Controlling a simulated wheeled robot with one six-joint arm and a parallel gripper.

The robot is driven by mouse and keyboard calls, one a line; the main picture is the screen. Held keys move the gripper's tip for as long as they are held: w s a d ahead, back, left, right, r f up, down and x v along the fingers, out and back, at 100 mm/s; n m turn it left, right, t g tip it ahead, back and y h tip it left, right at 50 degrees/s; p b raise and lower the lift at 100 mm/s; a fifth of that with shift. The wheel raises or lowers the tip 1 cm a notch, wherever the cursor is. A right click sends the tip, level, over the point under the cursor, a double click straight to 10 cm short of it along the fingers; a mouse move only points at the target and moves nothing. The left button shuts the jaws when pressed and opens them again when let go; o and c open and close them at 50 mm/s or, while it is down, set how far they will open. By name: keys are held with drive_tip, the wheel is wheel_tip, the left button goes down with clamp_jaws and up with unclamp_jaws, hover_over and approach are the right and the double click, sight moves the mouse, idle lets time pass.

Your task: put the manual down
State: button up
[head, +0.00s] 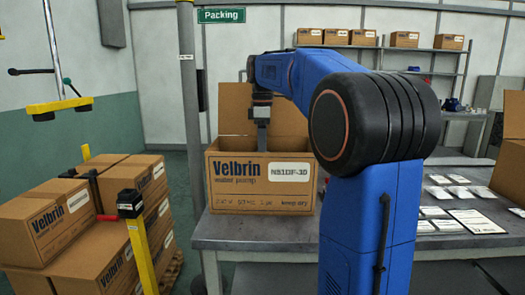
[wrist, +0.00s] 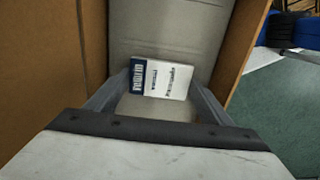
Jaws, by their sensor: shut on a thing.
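The manual (wrist: 165,79) is a small white booklet with a dark blue band. In the wrist view it lies between the two fingers of my gripper, which is shut on it. In the head view my gripper (head: 263,132) points down into an open Velbrin water pump carton (head: 262,199), and the manual is hidden behind the front wall. The wrist view shows brown carton walls (wrist: 243,50) on both sides and a grey surface (wrist: 165,28) below the manual. I cannot tell whether the manual touches that surface.
The carton stands on a grey bench (head: 250,232). Papers and small packets (head: 450,190) lie on the bench to the right. Stacked Velbrin cartons (head: 55,215) and a yellow post (head: 140,245) stand at the left. A grey pole (head: 190,100) rises left of the carton.

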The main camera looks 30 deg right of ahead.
drive_tip(key=shift+f, duration=0.1)
drive_tip(key=o, duration=1)
drive_tip(key=shift+o, duration=0.2)
wheel_tip(320, 180, up, 12)
